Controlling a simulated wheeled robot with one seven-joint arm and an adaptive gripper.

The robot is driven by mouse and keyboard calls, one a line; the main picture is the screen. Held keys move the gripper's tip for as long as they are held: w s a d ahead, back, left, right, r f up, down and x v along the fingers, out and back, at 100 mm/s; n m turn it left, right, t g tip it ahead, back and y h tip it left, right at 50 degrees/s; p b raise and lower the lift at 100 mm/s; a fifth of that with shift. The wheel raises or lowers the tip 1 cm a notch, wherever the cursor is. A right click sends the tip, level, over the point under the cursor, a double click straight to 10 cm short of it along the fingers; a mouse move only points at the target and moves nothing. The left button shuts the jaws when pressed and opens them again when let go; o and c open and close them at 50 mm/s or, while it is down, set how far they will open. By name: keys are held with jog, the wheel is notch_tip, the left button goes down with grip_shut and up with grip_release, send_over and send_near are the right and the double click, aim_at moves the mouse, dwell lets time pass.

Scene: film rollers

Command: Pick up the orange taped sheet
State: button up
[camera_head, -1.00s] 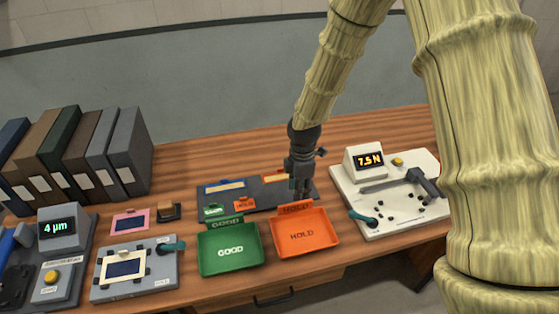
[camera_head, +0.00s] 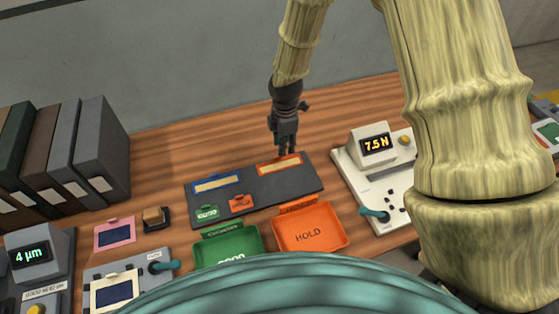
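The orange taped sheet (camera_head: 279,166) lies at the back right of a dark grey mat (camera_head: 262,198). It is a pale strip with an orange border. My gripper (camera_head: 286,153) points down at the sheet's back edge, at or just above it. The fingers are small and dark here, and I cannot tell whether they are open or shut, or touching the sheet. A similar blue-bordered sheet (camera_head: 217,184) lies at the mat's left.
A green tray (camera_head: 226,246) and an orange HOLD tray (camera_head: 309,229) stand in front of the mat. A white tester (camera_head: 375,188) reading 7.5 N is at the right. Binders (camera_head: 98,150) stand at the left. The wood behind the mat is clear.

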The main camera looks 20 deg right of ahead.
aim_at(282, 160)
jog(key=w+f, duration=0.2)
jog(key=f, duration=0.1)
jog(key=shift+w+a, duration=0.1)
jog(key=shift+w, duration=0.05)
jog(key=shift+s+f+p, duration=0.45)
jog(key=shift+f+p, duration=0.05)
jog(key=shift+p, duration=0.3)
jog(key=f, duration=0.1)
jog(key=w+f+p, duration=0.1)
jog(key=f, duration=0.1)
jog(key=shift+f, duration=0.2)
jog(key=shift+s, duration=0.3)
jog(key=shift+w+f, duration=0.1)
jog(key=shift+f, duration=0.05)
grip_shut()
